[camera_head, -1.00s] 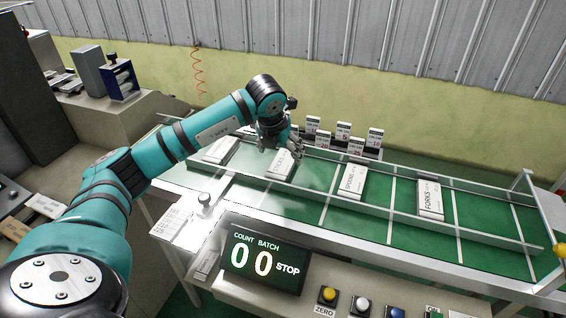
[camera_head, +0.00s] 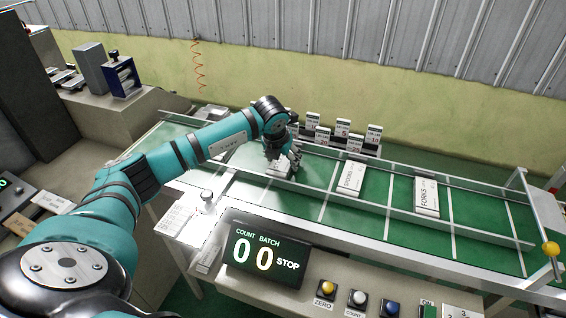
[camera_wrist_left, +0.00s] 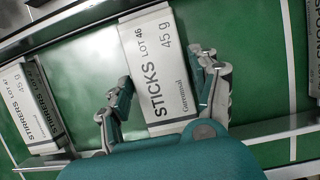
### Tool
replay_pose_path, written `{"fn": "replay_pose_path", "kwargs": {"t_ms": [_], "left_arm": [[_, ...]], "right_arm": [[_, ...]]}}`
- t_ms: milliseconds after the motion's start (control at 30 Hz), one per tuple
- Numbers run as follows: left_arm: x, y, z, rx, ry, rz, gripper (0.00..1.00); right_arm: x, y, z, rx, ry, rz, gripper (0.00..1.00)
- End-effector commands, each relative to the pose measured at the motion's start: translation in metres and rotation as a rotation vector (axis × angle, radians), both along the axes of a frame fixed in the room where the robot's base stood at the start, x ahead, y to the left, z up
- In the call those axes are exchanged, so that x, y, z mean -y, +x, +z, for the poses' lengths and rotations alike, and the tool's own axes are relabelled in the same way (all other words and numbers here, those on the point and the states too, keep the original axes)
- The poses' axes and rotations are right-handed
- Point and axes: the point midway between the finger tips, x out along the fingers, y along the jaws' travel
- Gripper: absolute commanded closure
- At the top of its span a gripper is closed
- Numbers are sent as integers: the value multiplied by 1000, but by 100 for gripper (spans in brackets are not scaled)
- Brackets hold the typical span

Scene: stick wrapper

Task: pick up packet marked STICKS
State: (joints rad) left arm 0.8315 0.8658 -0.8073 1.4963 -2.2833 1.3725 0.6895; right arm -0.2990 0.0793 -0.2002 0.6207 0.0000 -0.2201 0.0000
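The white packet marked STICKS (camera_wrist_left: 160,62) lies flat on the green conveyor belt (camera_wrist_left: 85,75), its label readable in the left wrist view. In the head view the packet (camera_head: 275,170) is mostly hidden under my left gripper (camera_head: 287,162). My left gripper (camera_wrist_left: 165,85) is open, with its fingers down on either side of the packet's near half. The left fingers appear to have a narrow gap to the packet; contact on the right side is hard to tell. My right gripper is not in view.
A STIRRERS packet (camera_wrist_left: 32,112) lies left of the STICKS packet. SPOONS (camera_head: 349,178) and FORKS (camera_head: 427,196) packets lie to the right. Metal rails (camera_head: 400,213) run along the belt. Small label cards (camera_head: 342,133) stand behind it. A counter display (camera_head: 264,253) stands in front.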

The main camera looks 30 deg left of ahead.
Motion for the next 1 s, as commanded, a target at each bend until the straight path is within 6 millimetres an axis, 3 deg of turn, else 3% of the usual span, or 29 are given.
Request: {"fn": "replay_pose_path", "kwargs": {"t_ms": [33,267,567,1000], "left_arm": [[0,0,0,0,0,0,47],[0,0,0,0,0,0,76],[0,1,6,3,-1,1,76],[0,1,85,5,0,1,76]], "right_arm": [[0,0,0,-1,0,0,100],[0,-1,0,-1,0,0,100],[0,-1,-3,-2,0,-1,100],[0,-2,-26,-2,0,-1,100]]}}
